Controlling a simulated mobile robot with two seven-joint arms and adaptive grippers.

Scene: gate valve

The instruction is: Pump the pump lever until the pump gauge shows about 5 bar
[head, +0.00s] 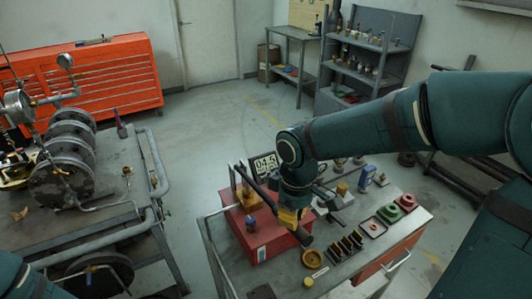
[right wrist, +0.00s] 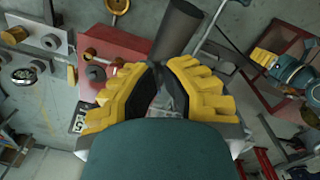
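The red pump box (head: 262,236) stands on the metal cart and also shows in the right wrist view (right wrist: 115,46). The dark pump lever (head: 257,186) slants over it, its thick end (head: 304,238) toward the front right. My right gripper (head: 289,216) is on the lever near that end. In the right wrist view its yellow-padded fingers (right wrist: 163,82) close around the dark lever (right wrist: 180,33).
Trays with red and green parts (head: 389,213) and a rack of dark pegs (head: 345,245) fill the cart's right side. A pipework bench (head: 110,215) stands at the left. Open floor (head: 200,125) lies between bench, orange drawers (head: 95,75) and shelves (head: 368,55).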

